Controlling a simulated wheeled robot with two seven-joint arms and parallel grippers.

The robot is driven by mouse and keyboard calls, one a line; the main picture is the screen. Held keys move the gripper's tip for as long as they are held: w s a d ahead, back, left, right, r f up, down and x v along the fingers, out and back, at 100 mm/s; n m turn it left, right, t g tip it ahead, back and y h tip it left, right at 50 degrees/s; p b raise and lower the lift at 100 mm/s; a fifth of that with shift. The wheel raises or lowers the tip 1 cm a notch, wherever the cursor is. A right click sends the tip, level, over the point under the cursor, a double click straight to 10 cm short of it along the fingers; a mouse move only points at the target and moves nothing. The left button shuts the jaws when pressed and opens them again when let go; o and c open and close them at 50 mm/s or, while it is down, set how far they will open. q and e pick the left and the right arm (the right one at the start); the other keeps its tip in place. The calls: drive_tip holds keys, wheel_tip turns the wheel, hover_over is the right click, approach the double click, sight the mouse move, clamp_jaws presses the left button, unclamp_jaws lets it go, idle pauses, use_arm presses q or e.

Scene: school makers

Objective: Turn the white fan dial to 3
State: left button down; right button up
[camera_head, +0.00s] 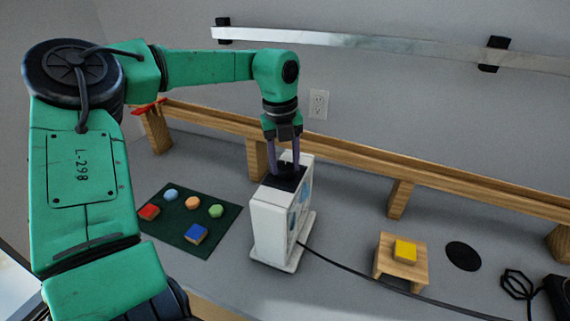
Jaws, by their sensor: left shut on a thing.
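The white fan (268,231) is a boxy unit standing upright on the grey table, with a dark panel on top. My left gripper (285,171) points down at that dark top panel from above. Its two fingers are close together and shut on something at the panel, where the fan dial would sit. The dial itself is hidden by the fingers and too small to make out, so its setting cannot be read. My right gripper is not in view.
A small wooden stand (387,265) bears a yellow block (405,251) at right. A black cord (350,272) runs right from the fan. A wooden rail (360,157) stands behind.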

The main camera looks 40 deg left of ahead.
sight(282, 164)
use_arm(q)
drive_tip(key=m, duration=1)
drive_tip(key=shift+a+g+p, duration=0.1)
drive_tip(key=shift+g+p, duration=0.2)
drive_tip(key=shift+p, duration=0.05)
drive_tip(key=shift+m, duration=0.3)
drive_tip(key=shift+c, duration=1.6)
unclamp_jaws()
drive_tip(key=shift+r, duration=0.15)
wheel_tip(282, 164, up, 14)
drive_tip(key=shift+a+r, duration=0.15)
drive_tip(key=shift+a, duration=0.3)
